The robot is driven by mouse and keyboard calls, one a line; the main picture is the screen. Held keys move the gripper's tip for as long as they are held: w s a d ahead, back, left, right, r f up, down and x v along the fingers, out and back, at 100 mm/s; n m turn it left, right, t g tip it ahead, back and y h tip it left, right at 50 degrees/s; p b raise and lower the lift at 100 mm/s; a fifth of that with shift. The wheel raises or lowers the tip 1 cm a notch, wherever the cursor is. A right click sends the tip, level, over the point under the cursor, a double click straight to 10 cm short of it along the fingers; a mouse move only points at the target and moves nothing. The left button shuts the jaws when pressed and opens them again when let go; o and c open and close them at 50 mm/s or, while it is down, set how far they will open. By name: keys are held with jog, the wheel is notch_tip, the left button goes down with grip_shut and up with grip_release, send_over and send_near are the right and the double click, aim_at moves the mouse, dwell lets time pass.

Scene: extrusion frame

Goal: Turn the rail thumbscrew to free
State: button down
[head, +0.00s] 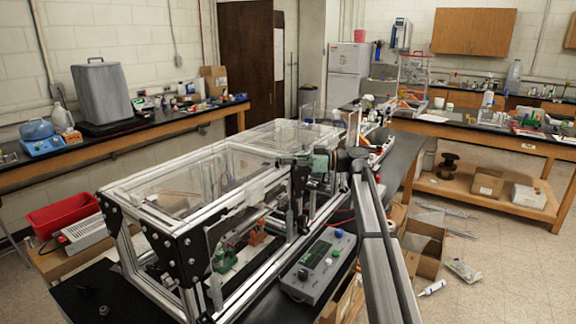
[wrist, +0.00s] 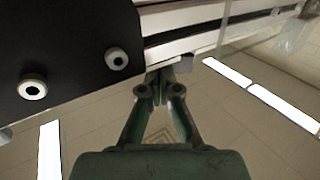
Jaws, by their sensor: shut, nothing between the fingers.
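My gripper (wrist: 158,82) is in the wrist view, with its two fingertips together and nothing seen between them. Its tips are close to the lower edge of an aluminium rail (wrist: 190,22), beside a small grey block (wrist: 183,64) under that rail. I cannot tell whether the tips touch either. I cannot make out the rail thumbscrew in either view; it may be hidden by the fingers or too small to tell. In the head view, my arm reaches to the right side of the extrusion frame (head: 235,218), where the fingers are too small to make out.
A black plate (wrist: 75,30) with two bolt heads is left of my gripper in the wrist view.

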jog(key=shift+w+a+f+b, duration=0.3)
jog(key=shift+w+a+b, duration=0.2)
jog(key=shift+b, duration=3.2)
jog(key=b, duration=0.3)
jog(key=shift+w+a+r, duration=0.1)
jog(key=shift+w+a, duration=0.15)
jog(key=shift+a, duration=0.05)
jog(key=shift+a+r+b, duration=0.1)
jog(key=shift+r+b, duration=0.05)
jog(key=shift+b, duration=0.2)
